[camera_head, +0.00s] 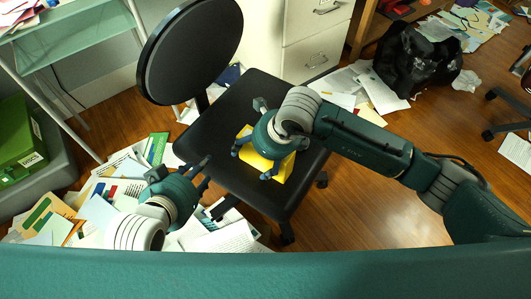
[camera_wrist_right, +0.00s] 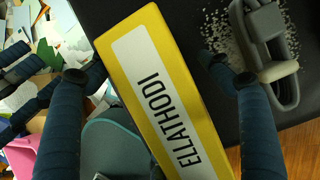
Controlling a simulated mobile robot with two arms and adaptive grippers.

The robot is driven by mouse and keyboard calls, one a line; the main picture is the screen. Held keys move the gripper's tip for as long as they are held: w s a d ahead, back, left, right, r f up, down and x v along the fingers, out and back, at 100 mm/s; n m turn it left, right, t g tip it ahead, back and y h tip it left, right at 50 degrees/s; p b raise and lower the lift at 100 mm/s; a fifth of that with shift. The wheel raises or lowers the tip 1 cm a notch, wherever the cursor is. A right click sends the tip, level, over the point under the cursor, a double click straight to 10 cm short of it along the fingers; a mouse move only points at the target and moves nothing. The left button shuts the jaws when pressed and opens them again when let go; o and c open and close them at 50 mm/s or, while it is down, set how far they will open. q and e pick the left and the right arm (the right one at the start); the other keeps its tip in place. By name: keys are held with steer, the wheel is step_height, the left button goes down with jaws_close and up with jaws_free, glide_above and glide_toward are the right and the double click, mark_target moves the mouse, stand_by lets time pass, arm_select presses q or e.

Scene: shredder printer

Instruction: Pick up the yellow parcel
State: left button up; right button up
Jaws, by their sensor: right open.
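The yellow parcel (camera_head: 284,168) lies on the black seat of an office chair (camera_head: 215,180), partly hidden by my right gripper in the head view. In the right wrist view, the parcel (camera_wrist_right: 128,43) is a long yellow box with a white label reading "ELLATHODI", tilted across the picture. My right gripper (camera_head: 252,160) is over the parcel with its fingers spread. In the right wrist view, the open fingers (camera_wrist_right: 146,74) are on either side of it; contact cannot be told. My left gripper (camera_head: 190,176) is left of the seat, empty, with its fingers apart.
A grey looped object (camera_wrist_right: 272,45) with pale bits around it lies right of the parcel. The round chair backrest (camera_head: 192,50) rises behind the seat. Loose papers (camera_head: 95,205) cover the floor at left. A black bag (camera_head: 416,58) stands at back right. Bare floor shows at right.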

steer(key=c, duration=1.5)
